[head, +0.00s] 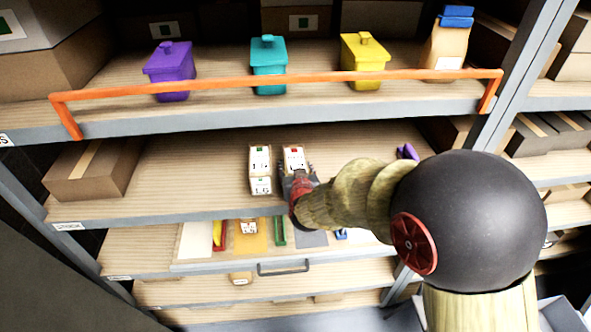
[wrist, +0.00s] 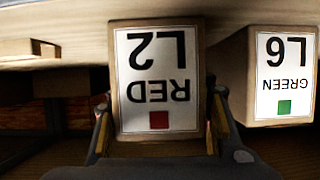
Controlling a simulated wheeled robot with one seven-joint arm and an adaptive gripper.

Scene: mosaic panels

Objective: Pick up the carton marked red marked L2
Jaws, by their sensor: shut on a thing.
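The carton marked red L2 (wrist: 158,80) fills the middle of the wrist view, upside down in the picture, with a white label and a red square. My gripper (wrist: 160,128) is shut on it, one finger on each side. In the head view the same carton (head: 294,158) shows its top with a red mark, and my gripper (head: 298,186) covers its front. I cannot tell whether its base touches the shelf. The carton marked green L6 (wrist: 283,76) stands beside it, apart from my fingers; in the head view it is the left carton (head: 260,170).
A brown box (head: 93,170) sits at the left of the same shelf. A purple thing (head: 407,152) is partly hidden behind my arm. An orange rail (head: 280,82) runs along the shelf above, before several lidded bins. A drawer with a handle (head: 284,268) is below.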

